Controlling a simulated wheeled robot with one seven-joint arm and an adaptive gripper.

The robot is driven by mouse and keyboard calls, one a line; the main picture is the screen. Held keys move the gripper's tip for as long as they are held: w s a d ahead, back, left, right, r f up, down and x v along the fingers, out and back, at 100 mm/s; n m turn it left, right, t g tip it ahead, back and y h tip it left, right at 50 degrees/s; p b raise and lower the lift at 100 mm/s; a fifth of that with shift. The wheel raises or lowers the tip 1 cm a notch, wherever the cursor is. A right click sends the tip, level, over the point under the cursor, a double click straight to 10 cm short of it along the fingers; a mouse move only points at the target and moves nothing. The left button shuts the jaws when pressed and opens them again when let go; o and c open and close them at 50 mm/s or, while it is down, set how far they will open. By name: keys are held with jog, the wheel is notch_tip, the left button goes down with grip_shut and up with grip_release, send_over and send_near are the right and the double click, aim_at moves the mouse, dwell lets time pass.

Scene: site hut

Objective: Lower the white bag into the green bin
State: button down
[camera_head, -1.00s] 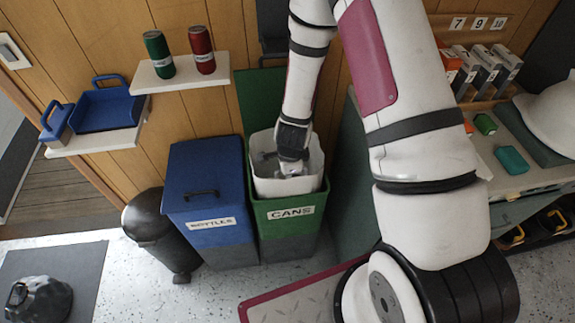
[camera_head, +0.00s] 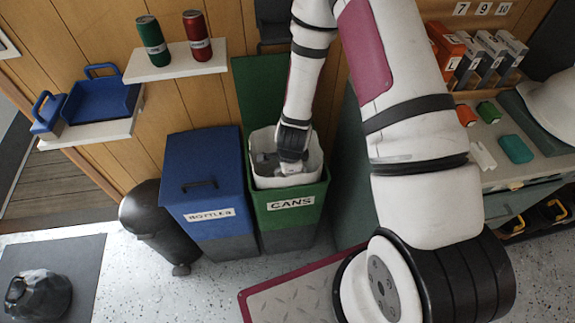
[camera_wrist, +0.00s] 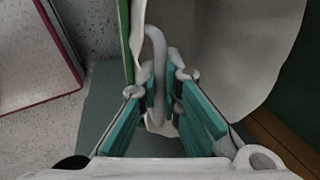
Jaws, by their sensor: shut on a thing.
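The white bag (camera_head: 290,181) sits mostly inside the green bin (camera_head: 288,215), the one labelled CANS, with its open rim showing at the bin's mouth. The bag also fills the upper right of the wrist view (camera_wrist: 220,50), next to the bin's green edge (camera_wrist: 126,40). My gripper (camera_head: 289,165) points down at the bag's mouth. In the wrist view my gripper (camera_wrist: 165,85) has its teal-padded fingers around a pale loop handle (camera_wrist: 155,70) of the bag. The bag's bottom is hidden in the bin.
The blue BOTTLES bin (camera_head: 205,180) stands closed directly left. A black pedal bin (camera_head: 160,222) is further left. Above, a shelf (camera_head: 180,67) holds a green can (camera_head: 152,40) and a red can (camera_head: 196,35). The counter (camera_head: 515,178) is right of the green bin.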

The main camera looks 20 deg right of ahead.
aim_at(288, 178)
jog(key=shift+f+b, duration=0.85)
jog(key=shift+f, duration=2.2)
jog(key=c, duration=1.7)
grip_release()
jog(key=shift+r, duration=0.1)
jog(key=v, duration=1.2)
